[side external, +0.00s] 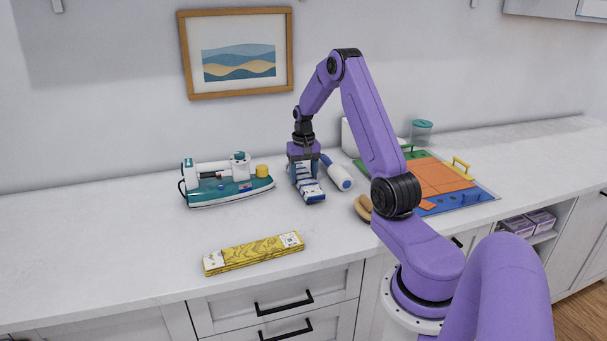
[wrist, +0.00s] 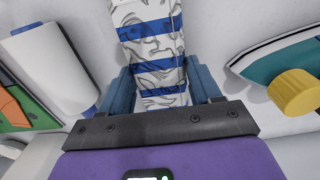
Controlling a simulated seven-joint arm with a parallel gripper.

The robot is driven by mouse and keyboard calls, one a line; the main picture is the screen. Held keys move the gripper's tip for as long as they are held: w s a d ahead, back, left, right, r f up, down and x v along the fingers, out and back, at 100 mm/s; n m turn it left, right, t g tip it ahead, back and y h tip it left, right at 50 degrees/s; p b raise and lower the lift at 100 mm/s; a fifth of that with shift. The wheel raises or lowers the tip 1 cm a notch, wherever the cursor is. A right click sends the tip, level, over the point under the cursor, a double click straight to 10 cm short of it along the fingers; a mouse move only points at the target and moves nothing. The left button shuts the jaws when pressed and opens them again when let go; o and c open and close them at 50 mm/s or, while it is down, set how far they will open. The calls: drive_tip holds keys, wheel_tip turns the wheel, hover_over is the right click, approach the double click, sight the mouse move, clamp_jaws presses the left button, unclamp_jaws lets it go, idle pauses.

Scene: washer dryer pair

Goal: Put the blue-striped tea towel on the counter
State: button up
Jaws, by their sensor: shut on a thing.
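The blue-striped tea towel (side external: 309,188) is a white folded strip with blue bands. It hangs below my gripper (side external: 303,168) in the side view, and its lower end is at or just above the counter (side external: 240,222); I cannot tell whether it touches. In the wrist view the towel (wrist: 152,50) runs between the two blue fingers of my gripper (wrist: 162,90), which is shut on it. The towel's near end is hidden behind the gripper body.
A teal and white iron (side external: 225,185) with a yellow knob stands left of my gripper. A yellow patterned packet (side external: 253,253) lies in front. A colourful board (side external: 440,180) is farther right. The left counter is clear.

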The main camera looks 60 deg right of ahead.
drive_tip(key=shift+f, duration=0.75)
idle(0.7)
drive_tip(key=o, duration=1.2)
drive_tip(key=shift+c, duration=0.2)
wheel_tip(320, 180, up, 17)
drive_tip(key=shift+r, duration=0.2)
